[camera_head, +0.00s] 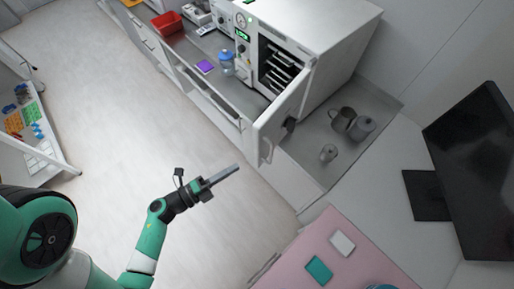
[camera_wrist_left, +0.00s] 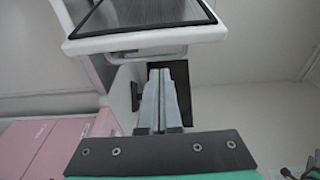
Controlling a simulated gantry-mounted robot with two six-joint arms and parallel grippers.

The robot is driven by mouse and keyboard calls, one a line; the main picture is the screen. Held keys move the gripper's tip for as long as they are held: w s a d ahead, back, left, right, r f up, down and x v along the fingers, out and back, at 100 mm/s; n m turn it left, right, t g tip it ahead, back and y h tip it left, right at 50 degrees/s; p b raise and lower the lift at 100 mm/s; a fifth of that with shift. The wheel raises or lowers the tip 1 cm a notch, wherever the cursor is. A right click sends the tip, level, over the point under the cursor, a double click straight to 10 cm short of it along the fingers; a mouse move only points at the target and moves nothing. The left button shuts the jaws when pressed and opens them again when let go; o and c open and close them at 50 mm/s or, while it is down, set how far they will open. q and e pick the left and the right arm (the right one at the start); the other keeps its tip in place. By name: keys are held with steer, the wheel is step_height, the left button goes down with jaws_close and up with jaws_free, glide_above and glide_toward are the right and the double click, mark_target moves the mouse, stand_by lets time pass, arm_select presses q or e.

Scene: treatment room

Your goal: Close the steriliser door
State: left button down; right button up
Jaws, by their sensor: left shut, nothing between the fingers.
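The steriliser (camera_head: 325,22) is a white box on the counter at the top middle of the head view. Its door (camera_head: 283,112) stands open, swung out toward the front, and shelves or trays show inside the chamber. A handle (camera_head: 267,150) is on the door's outer end. My left gripper (camera_head: 237,167) is shut and empty, below and left of the handle, apart from it. In the left wrist view its closed fingers (camera_wrist_left: 160,80) point toward a white, dark-panelled part that looks like the door (camera_wrist_left: 150,40), with a grey bar beside it. My right gripper is not in view.
Metal jugs (camera_head: 343,119) and a cup (camera_head: 328,153) stand on the counter right of the door. A blue bottle (camera_head: 227,62) and a red bin (camera_head: 167,22) are left of the steriliser. A pink cabinet (camera_head: 310,240) is at the lower right. Open floor lies left.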

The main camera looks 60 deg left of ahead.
mark_target(257, 153)
arm_select(q)
steer(key=w, duration=0.9)
steer(key=shift+w+a, duration=0.2)
steer(key=shift+w, duration=0.3)
steer(key=shift+a, duration=0.1)
